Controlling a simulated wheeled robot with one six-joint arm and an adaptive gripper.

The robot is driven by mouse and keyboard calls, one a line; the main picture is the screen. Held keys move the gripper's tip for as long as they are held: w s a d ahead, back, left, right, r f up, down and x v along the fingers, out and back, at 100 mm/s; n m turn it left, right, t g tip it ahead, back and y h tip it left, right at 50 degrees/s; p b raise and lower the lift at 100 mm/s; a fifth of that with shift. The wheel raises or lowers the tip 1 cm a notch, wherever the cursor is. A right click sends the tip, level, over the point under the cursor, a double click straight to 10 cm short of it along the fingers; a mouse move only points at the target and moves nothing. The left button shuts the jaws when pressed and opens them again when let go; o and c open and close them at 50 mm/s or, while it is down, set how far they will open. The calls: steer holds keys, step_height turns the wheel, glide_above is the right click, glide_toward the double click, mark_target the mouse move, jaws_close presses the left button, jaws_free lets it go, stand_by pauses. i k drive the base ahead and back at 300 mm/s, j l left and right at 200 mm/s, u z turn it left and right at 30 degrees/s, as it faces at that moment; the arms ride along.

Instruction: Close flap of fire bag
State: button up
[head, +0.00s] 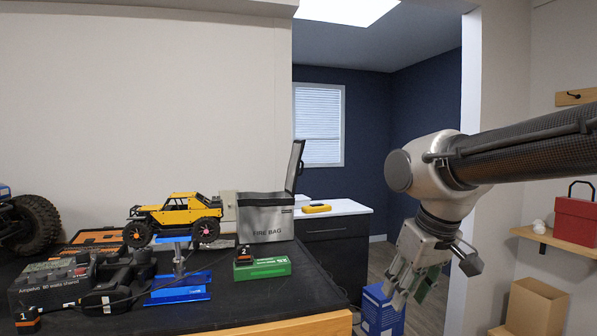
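The fire bag (266,219) is a silver-grey box lettered "FIRE BAG", standing near the back right of the dark-topped workbench. Its flap (295,165) stands raised and nearly upright at the bag's right side, so the bag is open. The bag's inside is hidden from this low angle. My gripper (404,290) hangs pointing down, well to the right of the bag and lower than it, off the bench. It touches neither bag nor flap. Something green shows by its fingers, and I cannot tell whether it is part of the gripper or whether the fingers are open or shut.
A yellow crawler (178,215) stands left of the bag. A green box (262,267) and blue stand (178,291) lie in front. A black charger (50,286) is at the left. A white-topped cabinet (338,208) stands behind. A blue box (381,311) is below my gripper.

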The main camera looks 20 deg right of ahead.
mark_target(297, 149)
steer(key=k+l+u, duration=0.15)
steer(key=l, duration=0.2)
steer(key=k+l+u, duration=0.15)
steer(key=l, duration=0.2)
steer(key=k+l+u, duration=0.15)
steer(key=l, duration=0.2)
steer(key=i+l+u, duration=0.1)
steer(key=l, duration=0.25)
steer(key=i+l, duration=0.25)
steer(key=i+l+u, duration=0.15)
steer(key=l, duration=0.3)
steer(key=i+l+u, duration=0.1)
steer(key=l, duration=0.25)
steer(key=i+l, duration=0.2)
steer(key=l, duration=0.2)
steer(key=k+j, duration=0.15)
steer(key=k, duration=0.25)
steer(key=i+l, duration=0.2)
steer(key=i, duration=0.3)
steer(key=j+u, duration=0.05)
